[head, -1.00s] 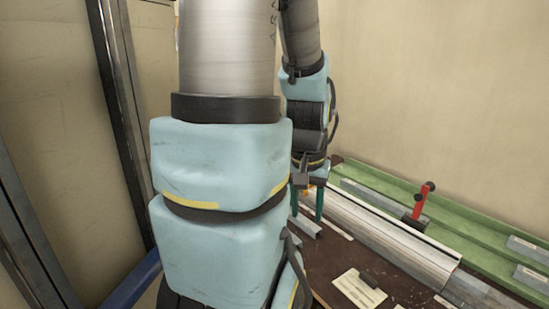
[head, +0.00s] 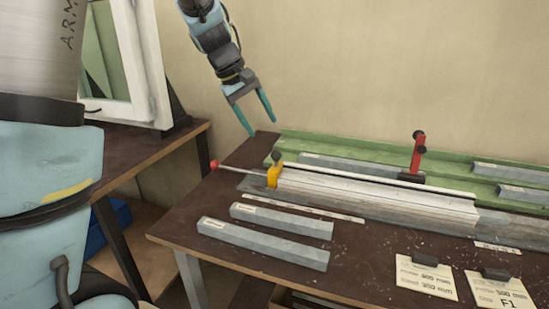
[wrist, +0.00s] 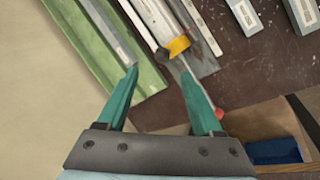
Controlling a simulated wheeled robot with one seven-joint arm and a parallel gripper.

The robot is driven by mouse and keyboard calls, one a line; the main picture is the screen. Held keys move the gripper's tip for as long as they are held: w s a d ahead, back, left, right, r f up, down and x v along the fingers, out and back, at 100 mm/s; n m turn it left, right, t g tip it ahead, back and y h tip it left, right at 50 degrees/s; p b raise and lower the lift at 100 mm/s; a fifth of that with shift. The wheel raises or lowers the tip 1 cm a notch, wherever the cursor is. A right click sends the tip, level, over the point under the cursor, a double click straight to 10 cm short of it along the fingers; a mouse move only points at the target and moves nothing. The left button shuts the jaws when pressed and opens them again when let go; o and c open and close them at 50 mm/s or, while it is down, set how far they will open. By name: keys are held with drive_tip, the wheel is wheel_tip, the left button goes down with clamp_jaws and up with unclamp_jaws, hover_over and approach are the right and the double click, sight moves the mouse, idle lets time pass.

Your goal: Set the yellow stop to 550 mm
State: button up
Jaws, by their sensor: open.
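The yellow stop (head: 274,176) sits at the left end of the long pale profile (head: 370,196), with a dark knob on top and a thin rod running left to a red ball (head: 214,164). My gripper (head: 261,127) is open and empty, above and behind the stop, apart from it. In the wrist view, the yellow stop (wrist: 177,46) shows beyond the open fingertips (wrist: 159,72), near the right finger, with the red ball (wrist: 219,114) right of that finger. I cannot read a scale value at the stop.
A red clamp (head: 417,155) stands upright by the green rail (head: 330,148). Grey bars (head: 262,242) lie on the dark bench. Paper cards (head: 425,278) lie at the front right. A white-framed window (head: 143,60) stands on another table at the left.

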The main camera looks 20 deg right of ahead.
sight(274, 151)
drive_tip(key=x, duration=0.3)
drive_tip(key=p+x, duration=0.1)
drive_tip(key=x, duration=0.6)
drive_tip(key=shift+w+a+f, duration=0.15)
drive_tip(key=shift+w+f, duration=0.05)
drive_tip(key=shift+w, duration=0.05)
clamp_jaws()
idle(1.0)
